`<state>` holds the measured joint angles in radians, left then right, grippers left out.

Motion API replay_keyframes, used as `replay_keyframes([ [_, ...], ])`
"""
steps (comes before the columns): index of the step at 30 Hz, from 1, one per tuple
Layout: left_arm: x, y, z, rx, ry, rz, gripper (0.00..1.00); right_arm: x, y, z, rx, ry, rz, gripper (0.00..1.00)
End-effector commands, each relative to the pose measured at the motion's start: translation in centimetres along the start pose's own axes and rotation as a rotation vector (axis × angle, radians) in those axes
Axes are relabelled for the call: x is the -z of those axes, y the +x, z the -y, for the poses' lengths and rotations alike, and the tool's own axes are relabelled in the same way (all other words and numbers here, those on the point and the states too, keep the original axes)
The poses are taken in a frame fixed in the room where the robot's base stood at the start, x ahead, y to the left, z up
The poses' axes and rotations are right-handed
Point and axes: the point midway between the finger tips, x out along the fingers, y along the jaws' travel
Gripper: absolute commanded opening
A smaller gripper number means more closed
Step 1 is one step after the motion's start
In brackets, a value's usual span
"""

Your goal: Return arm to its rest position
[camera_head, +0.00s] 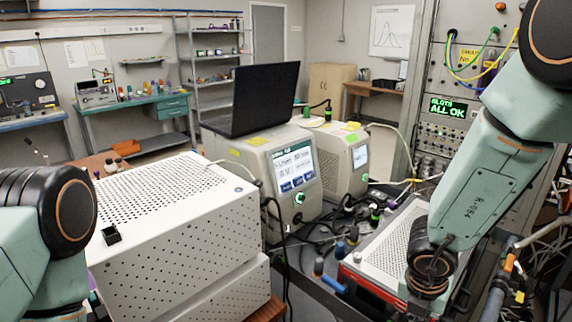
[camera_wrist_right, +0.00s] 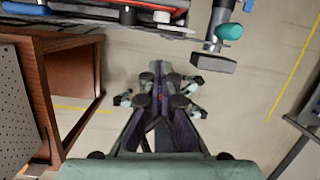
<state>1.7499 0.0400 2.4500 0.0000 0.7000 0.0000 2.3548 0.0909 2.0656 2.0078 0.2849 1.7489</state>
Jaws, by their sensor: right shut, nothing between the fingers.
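My right arm (camera_head: 475,185) comes in from the right in the head view and reaches down over the perforated-top red-edged device; its gripper is hidden there. In the right wrist view my right gripper (camera_wrist_right: 160,82) is shut and empty, with the floor behind it. My left arm (camera_head: 50,220) shows only as a dark joint and pale green links at the left edge of the head view. My left gripper is out of the picture.
A white perforated box (camera_head: 175,200) stands front left. A black laptop (camera_head: 266,98) rests on an instrument (camera_head: 255,160) amid cables. The red-edged device (camera_head: 385,250) lies close below my right arm. In the wrist view a brown wooden cabinet (camera_wrist_right: 75,85) stands left; open floor (camera_wrist_right: 245,110) lies right.

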Motion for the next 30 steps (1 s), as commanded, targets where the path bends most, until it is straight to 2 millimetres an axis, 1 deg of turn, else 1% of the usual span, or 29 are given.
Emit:
replay_keyframes([
  [5, 0.0, 0.0, 0.0, 0.000, 0.000, 0.000, 0.40, -0.7, 0.1, 1.8, 0.078, -0.587, 0.049, 0.00],
  [6, 0.0, 0.1, 0.0, 0.000, 0.000, 0.000, 0.40, -0.8, 0.2, 2.2, 0.101, -0.740, 0.059, 0.00],
  [7, 0.0, 0.1, 0.0, 0.000, 0.000, 0.000, 0.40, -0.9, 0.3, 2.5, 0.119, -0.856, 0.065, 0.00],
  [8, 0.0, 0.3, 0.0, 0.000, 0.000, 0.000, 0.40, -0.8, 0.7, 2.9, 0.139, -0.972, 0.067, 0.00],
  [9, 0.0, 0.6, 0.0, 0.000, 0.000, 0.000, 0.40, -0.6, 1.2, 3.3, 0.163, -1.126, 0.068, 0.00],
  [11, 0.0, 1.1, 0.0, 0.000, 0.000, 0.000, 0.40, -0.4, 2.1, 3.8, 0.198, -1.351, 0.068, 0.00],
  [12, 0.0, 1.5, 0.0, 0.000, 0.000, 0.000, 0.40, -0.1, 2.9, 4.1, 0.220, -1.500, 0.064, 0.00],
  [14, 0.0, 2.1, 0.0, 0.000, 0.000, 0.000, 0.40, 0.5, 4.0, 4.5, 0.248, -1.719, 0.059, 0.00],
  [15, 0.0, 2.5, 0.0, 0.000, 0.000, 0.000, 0.40, 1.0, 4.8, 4.7, 0.266, -1.865, 0.054, 0.00],
  [17, 0.0, 3.3, 0.0, 0.000, 0.000, 0.000, 0.40, 1.8, 6.2, 4.8, 0.286, -2.080, 0.047, 0.00],
  [18, 0.0, 3.8, 0.0, 0.000, 0.000, 0.000, 0.40, 2.5, 7.1, 4.9, 0.295, -2.223, 0.044, 0.00],
  [20, 0.0, 4.5, 0.0, 0.000, 0.000, 0.000, 0.40, 3.7, 8.6, 5.0, 0.304, -2.432, 0.041, 0.00],
  [21, 0.0, 5.1, 0.0, 0.000, 0.000, 0.000, 0.40, 4.6, 9.6, 5.0, 0.304, -2.569, 0.042, 0.00],
  [23, 0.0, 6.0, 0.0, 0.000, 0.000, 0.000, 0.40, 6.2, 11.2, 5.0, 0.298, -2.773, 0.049, 0.00],
  [24, 0.0, 6.6, 0.1, 0.000, 0.000, 0.000, 0.40, 7.5, 12.3, 5.0, 0.287, -2.904, 0.058, 0.00],
  [26, 0.0, 7.6, 0.1, 0.000, 0.000, 0.000, 0.40, 9.6, 13.9, 5.0, 0.260, -3.099, 0.082, 0.00],
  [27, 0.0, 8.3, 0.1, 0.000, 0.000, 0.000, 0.40, 11.2, 15.1, 5.0, -0.221, 3.040, -0.098, 0.00],
  [29, 0.0, 9.5, 0.1, 0.000, 0.000, 0.000, 0.40, 13.9, 16.9, 5.2, -0.150, 2.866, -0.128, 0.00],
  [30, 0.0, 10.4, 0.1, 0.000, 0.000, 0.000, 0.40, 15.9, 18.1, 5.4, -0.100, 2.757, -0.152, 0.00],
])
